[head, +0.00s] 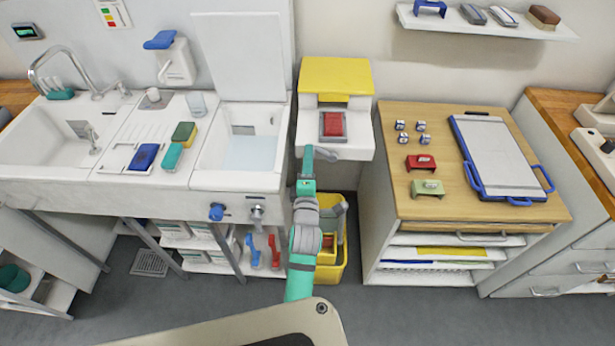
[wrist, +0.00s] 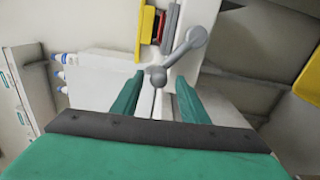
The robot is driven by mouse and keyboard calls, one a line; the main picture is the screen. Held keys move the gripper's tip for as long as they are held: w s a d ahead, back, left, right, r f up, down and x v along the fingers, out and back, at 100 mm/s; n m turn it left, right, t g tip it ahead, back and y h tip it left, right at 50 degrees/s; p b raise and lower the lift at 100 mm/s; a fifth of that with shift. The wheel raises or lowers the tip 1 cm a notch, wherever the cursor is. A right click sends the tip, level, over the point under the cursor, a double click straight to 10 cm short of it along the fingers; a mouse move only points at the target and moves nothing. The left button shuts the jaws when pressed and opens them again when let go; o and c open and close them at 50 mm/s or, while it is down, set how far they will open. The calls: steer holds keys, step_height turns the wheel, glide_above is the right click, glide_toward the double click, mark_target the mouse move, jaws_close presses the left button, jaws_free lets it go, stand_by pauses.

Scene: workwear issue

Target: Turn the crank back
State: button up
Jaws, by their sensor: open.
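The grey crank (wrist: 180,55) sits on the front of a white machine (head: 308,135) with a yellow lid (head: 335,76). In the wrist view its arm runs diagonally from a round hub (wrist: 196,37) at upper right to a knob (wrist: 158,76) at lower left. The crank also shows in the head view (head: 322,154), partly hidden by my gripper (head: 307,158). In the wrist view my gripper (wrist: 157,83) is open, its two green fingers on either side of the knob. The knob appears between the fingertips, with gaps on both sides. I cannot tell the depth between them.
A red block (head: 333,124) lies in the machine's front recess. A sink unit (head: 60,140) stands to the left, and a wooden-topped cabinet (head: 440,120) to the right. A yellow bucket (head: 332,270) stands on the floor below, behind my arm.

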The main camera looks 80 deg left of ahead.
steer(key=v, duration=0.9)
steer(key=shift+d, duration=0.1)
stand_by(0.3)
steer(key=w+d+f+m+t+h, duration=0.3)
steer(key=d+m, duration=0.2)
steer(key=d, duration=0.4)
steer(key=w+d+f+m+t+h, duration=0.2)
steer(key=w+d+m, duration=0.2)
steer(key=d+m, duration=0.3)
steer(key=w+d+f+m+t+h, duration=0.3)
steer(key=d+m, duration=0.1)
steer(key=d, duration=0.6)
steer(key=s+d+r+m+t+h, duration=0.1)
steer(key=s+d+m+h, duration=0.3)
steer(key=d+m, duration=0.4)
steer(key=s+d+m+t+h, duration=0.1)
steer(key=s+d+m+h, duration=0.4)
steer(key=d, duration=1.3)
steer(key=s+m, duration=0.1)
steer(key=m, duration=0.3)
steer(key=shift+s+r, duration=0.3)
steer(key=shift+r, duration=0.1)
steer(key=shift+a, duration=0.1)
steer(key=shift+c, duration=1.1)
